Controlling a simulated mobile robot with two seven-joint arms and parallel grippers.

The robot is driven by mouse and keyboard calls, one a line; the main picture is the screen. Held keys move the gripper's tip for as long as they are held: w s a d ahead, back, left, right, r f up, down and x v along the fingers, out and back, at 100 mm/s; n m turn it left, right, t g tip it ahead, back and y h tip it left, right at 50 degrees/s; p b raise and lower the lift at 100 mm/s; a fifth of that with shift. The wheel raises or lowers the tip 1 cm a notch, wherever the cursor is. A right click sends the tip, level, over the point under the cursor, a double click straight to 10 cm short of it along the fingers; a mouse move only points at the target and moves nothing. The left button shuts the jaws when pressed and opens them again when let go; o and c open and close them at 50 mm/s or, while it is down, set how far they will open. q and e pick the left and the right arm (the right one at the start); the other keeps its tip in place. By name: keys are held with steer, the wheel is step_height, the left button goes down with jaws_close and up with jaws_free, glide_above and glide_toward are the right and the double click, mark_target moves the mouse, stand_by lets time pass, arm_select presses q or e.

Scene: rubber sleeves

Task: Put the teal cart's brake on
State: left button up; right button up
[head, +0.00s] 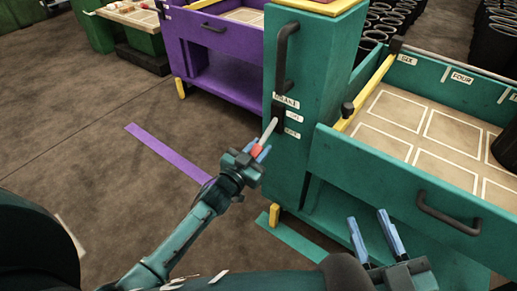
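The teal cart (345,168) stands at the centre and right, with a tall post on its left side. On the post, a grey brake lever (268,131) with a red end (257,150) sticks out of a black slot and slants down to the left. Small white labels (287,101) sit around the slot; the lower ones are too small to read surely. My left gripper (257,151) is at the lever's red end, with its blue fingers on either side. Whether they are closed on it I cannot tell. My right gripper (368,218) is open and empty in front of the cart's lower side.
A purple cart (228,80) stands behind to the left. The teal cart has a black handle (447,207) on its front panel and a vertical handle (284,55) on the post. Purple (165,152) and teal (292,242) floor strips show. The floor at left is clear.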

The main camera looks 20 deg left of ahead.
arm_select(q)
jaws_close()
